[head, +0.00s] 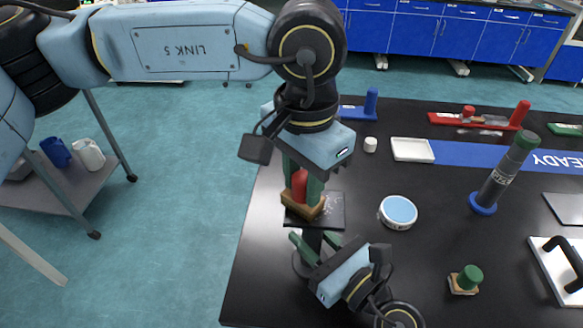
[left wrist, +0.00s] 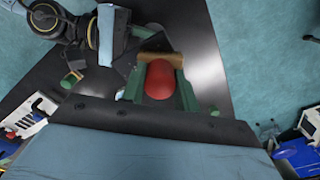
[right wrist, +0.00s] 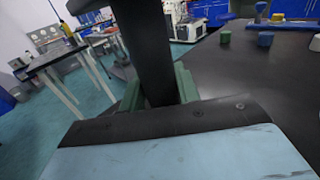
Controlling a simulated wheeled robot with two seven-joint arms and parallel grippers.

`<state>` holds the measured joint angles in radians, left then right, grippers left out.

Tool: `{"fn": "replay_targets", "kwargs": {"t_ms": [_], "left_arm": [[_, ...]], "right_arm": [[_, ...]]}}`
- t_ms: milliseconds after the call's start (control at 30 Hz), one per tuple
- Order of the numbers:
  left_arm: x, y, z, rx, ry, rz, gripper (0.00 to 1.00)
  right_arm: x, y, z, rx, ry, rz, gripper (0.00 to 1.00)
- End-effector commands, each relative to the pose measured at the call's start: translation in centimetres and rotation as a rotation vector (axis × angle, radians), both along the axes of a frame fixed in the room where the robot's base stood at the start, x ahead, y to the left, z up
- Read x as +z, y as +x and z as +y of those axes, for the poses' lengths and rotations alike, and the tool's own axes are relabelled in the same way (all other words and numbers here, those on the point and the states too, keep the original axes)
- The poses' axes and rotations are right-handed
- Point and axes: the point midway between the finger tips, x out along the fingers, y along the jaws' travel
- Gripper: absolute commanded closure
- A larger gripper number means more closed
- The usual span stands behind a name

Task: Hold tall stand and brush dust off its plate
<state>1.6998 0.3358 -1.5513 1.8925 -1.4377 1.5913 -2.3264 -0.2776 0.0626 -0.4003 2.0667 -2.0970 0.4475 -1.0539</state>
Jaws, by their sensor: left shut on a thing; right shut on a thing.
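The tall stand has a black plate (head: 331,214) on a dark column (head: 312,240) near the table's left edge. White dust specks show on the plate's right part. My left gripper (head: 303,183) points down and is shut on the red handle of a brush with a wooden block (head: 303,208). The brush is at the plate's left part; I cannot tell whether its bristles touch. The red handle (left wrist: 158,80) also shows between the fingers in the left wrist view. My right gripper (head: 318,244) is shut on the column below the plate; the dark column (right wrist: 147,50) rises between its green fingers in the right wrist view.
A round white dish with a blue top (head: 398,212) stands right of the plate. A green-knobbed brush (head: 467,280) is at the front. A dark green-capped cylinder (head: 500,180), a white tray (head: 412,150) and a black-handled white block (head: 565,260) lie further right. Bare table lies between.

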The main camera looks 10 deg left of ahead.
Motion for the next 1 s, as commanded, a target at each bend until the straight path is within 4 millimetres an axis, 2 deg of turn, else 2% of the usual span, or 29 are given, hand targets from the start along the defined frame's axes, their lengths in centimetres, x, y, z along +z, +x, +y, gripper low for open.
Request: {"fn": "replay_targets", "kwargs": {"t_ms": [600, 1000], "left_arm": [[0.0, -0.1, -5.7, -0.001, 0.001, 0.001, 0.92], [0.0, 0.0, -2.0, 0.003, -0.001, 0.002, 0.92]], "right_arm": [[0.0, 0.0, 0.0, 0.000, 0.000, 0.000, 0.96], [0.0, 0.0, 0.0, 0.000, 0.000, 0.000, 0.96]]}}
